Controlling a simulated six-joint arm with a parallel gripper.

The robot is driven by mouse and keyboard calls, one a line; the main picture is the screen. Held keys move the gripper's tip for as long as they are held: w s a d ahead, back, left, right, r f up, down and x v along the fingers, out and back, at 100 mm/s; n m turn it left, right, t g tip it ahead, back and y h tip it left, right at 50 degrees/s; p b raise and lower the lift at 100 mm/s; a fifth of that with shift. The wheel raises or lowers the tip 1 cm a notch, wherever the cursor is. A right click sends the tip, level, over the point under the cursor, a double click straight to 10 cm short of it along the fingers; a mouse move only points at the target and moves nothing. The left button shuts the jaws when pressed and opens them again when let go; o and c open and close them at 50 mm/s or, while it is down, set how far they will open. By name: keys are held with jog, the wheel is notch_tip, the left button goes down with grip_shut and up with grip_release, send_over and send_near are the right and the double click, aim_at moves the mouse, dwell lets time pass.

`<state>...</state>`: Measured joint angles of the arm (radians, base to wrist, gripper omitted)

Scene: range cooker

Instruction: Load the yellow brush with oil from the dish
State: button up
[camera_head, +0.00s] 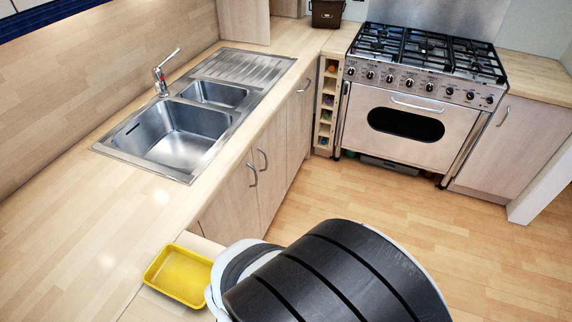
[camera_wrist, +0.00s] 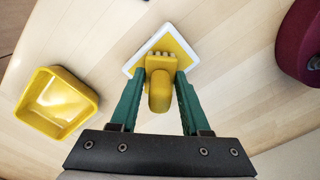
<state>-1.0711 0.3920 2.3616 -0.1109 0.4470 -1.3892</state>
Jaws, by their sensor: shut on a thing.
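In the wrist view my gripper (camera_wrist: 160,78) is shut on the yellow brush (camera_wrist: 159,96), whose rounded body sits between the two green fingers. The brush's notched far end lies over a small square dish (camera_wrist: 132,69) with a white rim and a yellow inside. I cannot tell whether the brush touches the dish's contents or is above them. Part of the dish is hidden behind the brush and fingers. In the head view my gripper, the brush and the dish do not show; my dark arm fills the lower middle.
A yellow tray (camera_wrist: 62,98) stands left of the brush in the wrist view; it is on the wooden counter (camera_head: 60,215) in the head view (camera_head: 182,274). A dark red object (camera_wrist: 299,42) is at the right edge. The sink (camera_head: 178,132) and cooker (camera_head: 415,95) are farther off.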

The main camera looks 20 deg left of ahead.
jog(key=shift+f, duration=0.35)
dwell(0.7)
jog(key=shift+r, duration=3.55)
jog(key=w+d+r+m, duration=0.6)
jog(key=w+d+m, duration=0.1)
jog(key=w+m, duration=0.25)
jog(key=w+d+r+m, duration=0.6)
jog(key=w+d+m, duration=0.1)
jog(key=w+m, duration=0.25)
jog(key=w+d+r+m, duration=0.2)
jog(key=d+r+m, duration=0.3)
jog(key=d, duration=0.5)
jog(key=m, duration=0.2)
jog(key=shift+w+d+m, duration=0.15)
jog(key=shift+d+m, duration=0.05)
jog(key=shift+m, duration=0.2)
